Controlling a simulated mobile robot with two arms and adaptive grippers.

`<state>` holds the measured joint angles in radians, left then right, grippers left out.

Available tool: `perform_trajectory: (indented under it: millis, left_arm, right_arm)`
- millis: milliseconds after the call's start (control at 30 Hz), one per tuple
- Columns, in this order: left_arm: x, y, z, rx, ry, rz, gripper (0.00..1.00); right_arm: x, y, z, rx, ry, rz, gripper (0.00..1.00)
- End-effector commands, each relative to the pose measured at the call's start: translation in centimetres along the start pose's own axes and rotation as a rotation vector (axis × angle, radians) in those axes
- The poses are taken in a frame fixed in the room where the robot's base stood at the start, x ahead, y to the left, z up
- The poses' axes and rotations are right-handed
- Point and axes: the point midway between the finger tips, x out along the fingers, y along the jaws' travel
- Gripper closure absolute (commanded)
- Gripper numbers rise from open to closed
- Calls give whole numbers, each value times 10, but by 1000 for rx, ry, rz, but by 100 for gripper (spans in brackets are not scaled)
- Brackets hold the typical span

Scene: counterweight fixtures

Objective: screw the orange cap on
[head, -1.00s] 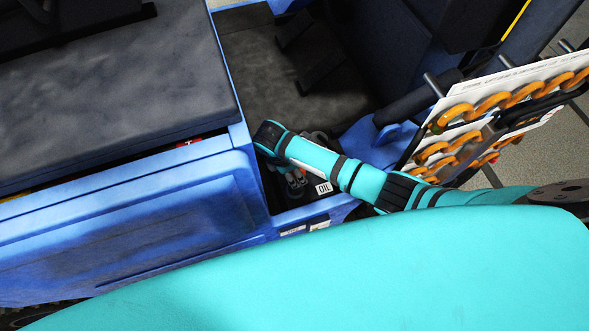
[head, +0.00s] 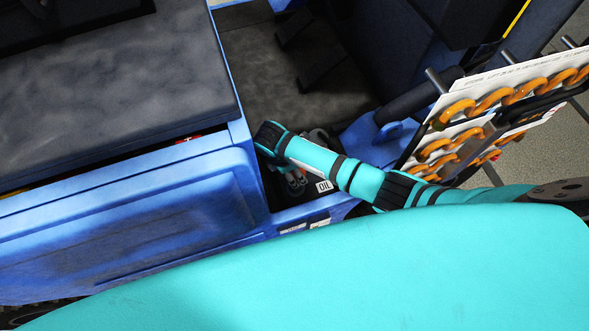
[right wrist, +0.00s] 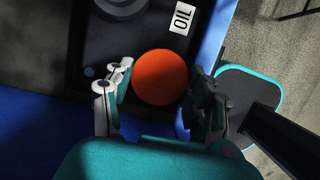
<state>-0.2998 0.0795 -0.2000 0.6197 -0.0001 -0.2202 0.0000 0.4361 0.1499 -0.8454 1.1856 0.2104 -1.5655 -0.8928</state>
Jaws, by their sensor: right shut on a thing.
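The orange cap (right wrist: 160,77) shows in the right wrist view as a round disc between the fingers of my right gripper (right wrist: 158,95). The right gripper is shut on the cap. What lies under the cap is hidden from this angle. In the head view my right gripper (head: 296,180) reaches down into a dark recess of the blue machine, mostly covered by my own arm. The cap does not show clearly there. My left gripper is not in view.
A white "OIL" label (right wrist: 182,18) sits beside the cap; it also shows in the head view (head: 324,187). Blue body walls (head: 248,160) bound the recess closely. A rack with orange chain links (head: 490,105) stands at the right, near my right arm.

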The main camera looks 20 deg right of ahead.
Motion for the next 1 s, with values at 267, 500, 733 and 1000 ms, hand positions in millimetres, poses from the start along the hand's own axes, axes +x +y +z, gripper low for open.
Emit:
perform_trajectory:
  millis: [267, 500, 733, 1000]
  left_arm:
    - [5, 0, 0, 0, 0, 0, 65]
    - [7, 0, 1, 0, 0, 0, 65]
    - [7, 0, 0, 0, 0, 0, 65]
    - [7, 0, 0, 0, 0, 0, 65]
  right_arm:
    - [9, 0, -2, 0, 0, -1, 67]
    - [14, 0, -4, 0, 0, 0, 67]
    - [14, 0, -4, 0, 0, 0, 67]
    - [15, 0, -4, 0, 0, 0, 67]
